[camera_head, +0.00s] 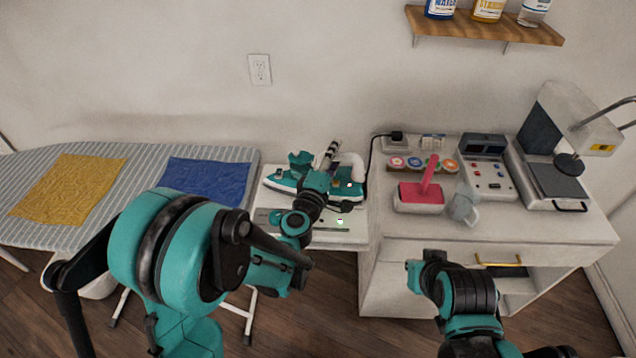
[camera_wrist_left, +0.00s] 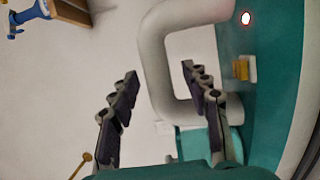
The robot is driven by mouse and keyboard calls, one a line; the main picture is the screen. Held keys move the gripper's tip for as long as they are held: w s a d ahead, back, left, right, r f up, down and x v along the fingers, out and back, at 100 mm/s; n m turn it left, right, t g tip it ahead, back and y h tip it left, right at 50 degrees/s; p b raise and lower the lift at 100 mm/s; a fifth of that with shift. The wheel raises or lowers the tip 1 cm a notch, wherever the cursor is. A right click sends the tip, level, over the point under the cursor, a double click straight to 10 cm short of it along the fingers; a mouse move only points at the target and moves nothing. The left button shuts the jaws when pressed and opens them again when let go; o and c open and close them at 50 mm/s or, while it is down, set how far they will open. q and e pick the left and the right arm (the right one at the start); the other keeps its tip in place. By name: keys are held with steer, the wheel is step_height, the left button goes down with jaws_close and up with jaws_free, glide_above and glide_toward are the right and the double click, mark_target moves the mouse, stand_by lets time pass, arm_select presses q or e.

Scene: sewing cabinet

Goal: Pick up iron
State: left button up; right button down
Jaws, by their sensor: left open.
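The teal and white iron (camera_head: 347,189) rests on a white stand beside the ironing board. Its pale curved handle shows at its right end, and its middle is hidden behind my left wrist. My left gripper (camera_head: 331,156) is at the iron, by the handle. In the left wrist view the open left gripper (camera_wrist_left: 158,88) has its fingers apart, with the iron's handle (camera_wrist_left: 155,55) in front of and partly between them. The right finger overlaps the handle; contact cannot be told. The iron's teal body (camera_wrist_left: 275,90) fills the right side. My right gripper (camera_head: 418,274) is low, before the cabinet.
The striped ironing board (camera_head: 140,168) at left bears a yellow cloth (camera_head: 68,188) and a blue cloth (camera_head: 207,180). A wooden shelf (camera_head: 484,27) with bottles hangs above.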

arm_select(q)
steer(key=shift+c, duration=0.3)
jaws_close()
steer(key=shift+r, duration=0.15)
